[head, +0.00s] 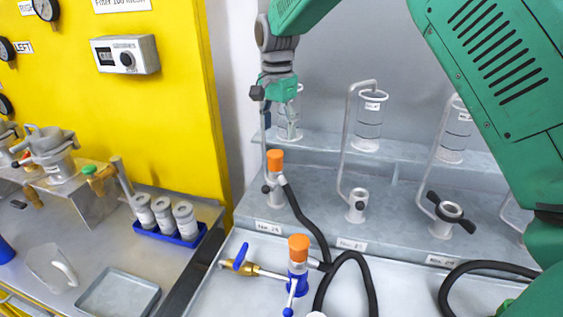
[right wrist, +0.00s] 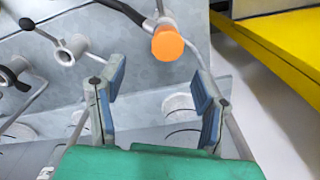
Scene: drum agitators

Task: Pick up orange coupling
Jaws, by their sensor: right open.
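One orange coupling (head: 275,161) sits on top of a metal fitting on the grey rig, with a black hose at its side. A second orange coupling (head: 298,246) tops a blue-banded fitting on the lower front ledge. My right gripper (head: 270,97) is above and behind the rear coupling, apart from it. In the right wrist view an orange coupling (right wrist: 167,43) shows beyond the two open fingers of my right gripper (right wrist: 158,88), with nothing between them. I cannot tell for certain which coupling that is. My left gripper is not in view.
Glass cylinders (head: 369,115) stand on the rig's rear shelf. Bent metal pipes (head: 348,140) and a black-handled valve (head: 445,208) are to the right. Black hoses (head: 310,225) loop in front. A blue tray (head: 190,240) with several containers is left, before the yellow panel (head: 150,110).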

